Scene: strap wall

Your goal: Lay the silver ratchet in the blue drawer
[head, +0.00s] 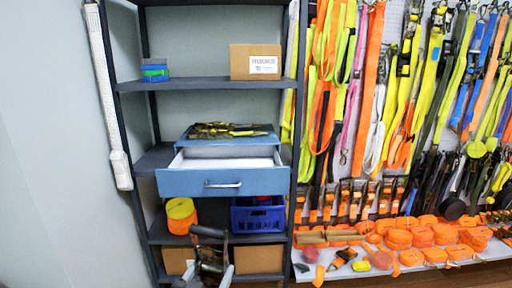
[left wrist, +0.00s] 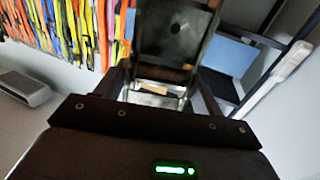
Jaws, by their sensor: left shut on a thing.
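The blue drawer (head: 205,184) is pulled open on the middle shelf of a dark rack, and its pale inside shows empty where I can see it. My left gripper (head: 209,272) is low in front of the rack, below the drawer. It is shut on the silver ratchet (head: 208,238), which sticks up from the fingers and looks dark grey. In the left wrist view the ratchet (left wrist: 175,35) stands large beyond the fingers (left wrist: 162,88), with a metal frame and a hole in its plate. My right gripper is not in view.
Black and yellow straps (head: 225,130) lie on the drawer's cabinet. Below it stand an orange-yellow roll (head: 181,212), a blue crate (head: 258,218) and cardboard boxes (head: 258,259). Rack posts (head: 294,190) flank the drawer. Orange strap rolls (head: 422,237) fill a bench at right.

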